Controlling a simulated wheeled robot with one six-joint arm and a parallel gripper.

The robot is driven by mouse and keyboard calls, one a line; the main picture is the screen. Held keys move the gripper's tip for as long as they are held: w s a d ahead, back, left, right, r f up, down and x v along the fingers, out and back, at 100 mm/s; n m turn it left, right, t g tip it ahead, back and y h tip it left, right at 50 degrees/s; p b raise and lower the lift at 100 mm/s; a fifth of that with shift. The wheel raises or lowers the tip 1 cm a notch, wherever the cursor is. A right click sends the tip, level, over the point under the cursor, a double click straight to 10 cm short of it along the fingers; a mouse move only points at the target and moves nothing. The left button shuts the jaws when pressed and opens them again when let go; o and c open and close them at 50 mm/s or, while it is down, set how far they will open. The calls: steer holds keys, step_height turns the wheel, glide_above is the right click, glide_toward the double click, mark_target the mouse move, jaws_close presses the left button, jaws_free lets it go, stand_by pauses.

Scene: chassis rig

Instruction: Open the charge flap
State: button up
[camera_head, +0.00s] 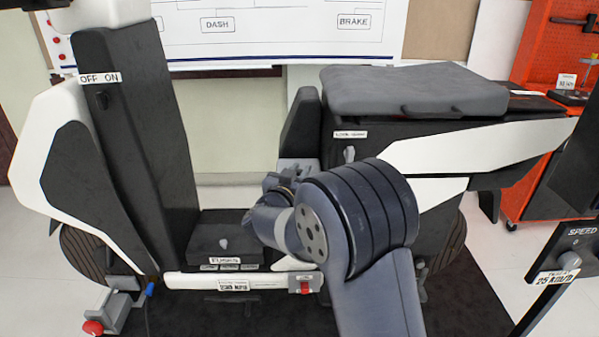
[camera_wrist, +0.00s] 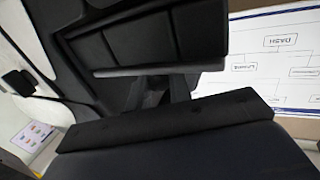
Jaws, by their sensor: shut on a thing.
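My gripper (camera_head: 281,182) reaches in at the middle of the scooter-like chassis, below a dark upright block (camera_head: 301,118). It is shut, and its fingertips are largely hidden by my wrist and arm. A small light grey piece (camera_head: 298,165) shows right behind the gripper and looks like the charge flap, though I cannot tell for sure. The contact between jaws and flap is hidden, and so is how far the flap is turned. The wrist view shows dark panels close up, with no clear sight of the fingertips.
The grey seat (camera_head: 410,90) lies right of the gripper. A tall dark front column (camera_head: 140,140) with an OFF ON label stands left. The fuses box (camera_head: 225,240) sits low between them. A red tool board (camera_head: 560,60) and a speed post (camera_head: 570,262) are at right.

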jaws_close()
steer(key=shift+r+p, duration=0.15)
steer(key=shift+p, duration=0.25)
